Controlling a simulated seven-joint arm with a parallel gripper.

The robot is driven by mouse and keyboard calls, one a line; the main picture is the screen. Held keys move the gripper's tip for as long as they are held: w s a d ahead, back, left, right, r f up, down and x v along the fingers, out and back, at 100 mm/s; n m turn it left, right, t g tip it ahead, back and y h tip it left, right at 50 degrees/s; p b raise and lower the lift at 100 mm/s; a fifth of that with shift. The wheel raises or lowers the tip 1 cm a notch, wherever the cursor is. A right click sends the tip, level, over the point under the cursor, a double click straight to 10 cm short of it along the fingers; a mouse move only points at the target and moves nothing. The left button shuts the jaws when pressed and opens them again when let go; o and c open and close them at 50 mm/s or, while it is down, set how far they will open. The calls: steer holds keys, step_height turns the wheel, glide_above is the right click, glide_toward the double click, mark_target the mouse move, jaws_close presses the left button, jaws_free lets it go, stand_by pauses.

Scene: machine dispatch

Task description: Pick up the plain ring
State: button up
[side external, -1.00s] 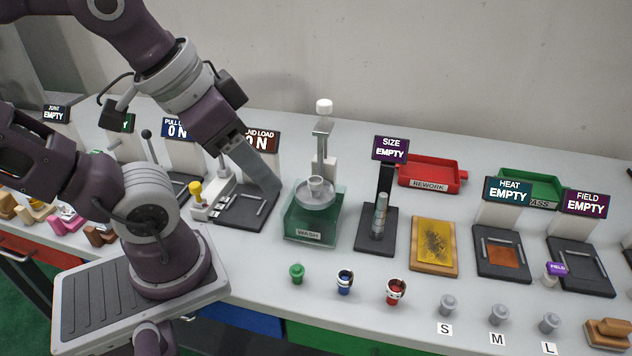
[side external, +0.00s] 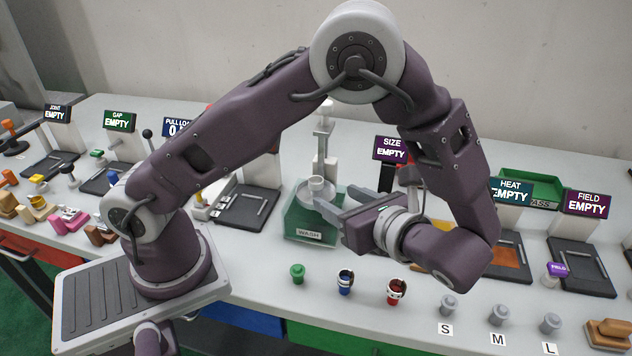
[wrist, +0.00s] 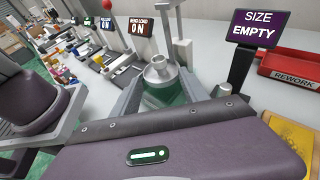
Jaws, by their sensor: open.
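I cannot make out the plain ring for certain in either view. The wash station is a green clear-walled tub (side external: 296,222) with a pale metal bowl and cup (side external: 316,188) in it. My gripper (side external: 331,212) is at the right of this tub in the side view, pointing left, with its fingers apart. In the wrist view the open fingers frame the bowl (wrist: 160,74), and I see nothing held between them. Small blue (side external: 345,282) and red (side external: 396,290) cups with dark bands stand in front, below my gripper in the picture.
A green knob-like piece (side external: 297,273) stands left of the cups. Grey pegs (side external: 448,304) marked S, M and L stand at the front right. The size display (side external: 391,149) stands behind my arm. A red rework tray (wrist: 292,67) is at the right in the wrist view.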

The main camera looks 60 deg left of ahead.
mark_target(313, 178)
steer(key=a, duration=0.6)
steer(key=shift+f, duration=0.2)
steer(key=shift+a+f, duration=0.2)
steer(key=shift+a, duration=0.2)
jaws_close()
